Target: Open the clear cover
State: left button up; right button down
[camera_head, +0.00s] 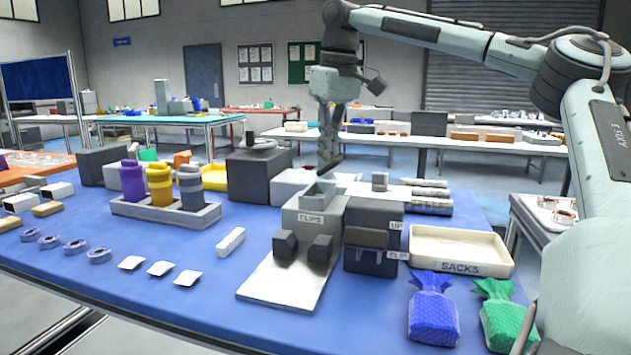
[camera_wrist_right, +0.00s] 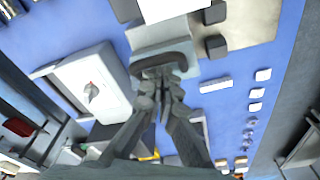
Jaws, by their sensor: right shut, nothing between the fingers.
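The grey box labelled CLIPS (camera_head: 312,217) stands on the blue table with a small tray-like opening on top. A pale, see-through panel (camera_head: 345,180) seems to stand at the back of that opening; I take it for the clear cover, but its edges are hard to make out. My right gripper (camera_head: 328,168) points down just above and behind the box top, with its fingers shut and empty. In the right wrist view the fingertips (camera_wrist_right: 163,73) are together at the edge of the box top (camera_wrist_right: 160,48). I cannot tell whether they touch the cover. My left gripper is out of view.
A dark box labelled CLIP (camera_head: 370,262) stands right beside the grey one. A cream SACKS tray (camera_head: 458,250) and blue sack (camera_head: 433,310) lie to the right. A bottle rack (camera_head: 140,212) stands left. A metal plate (camera_head: 290,283) lies in front.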

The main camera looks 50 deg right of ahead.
aim_at(338, 157)
jog(key=shift+s+d+r, duration=0.25)
jog(key=shift+s+r, duration=0.05)
jog(key=shift+s, duration=0.15)
jog(key=shift+s+d+r, duration=0.25)
jog(key=shift+s, duration=0.15)
notch_tip(338, 157, up, 9)
dwell(2.0)
dwell(0.4)
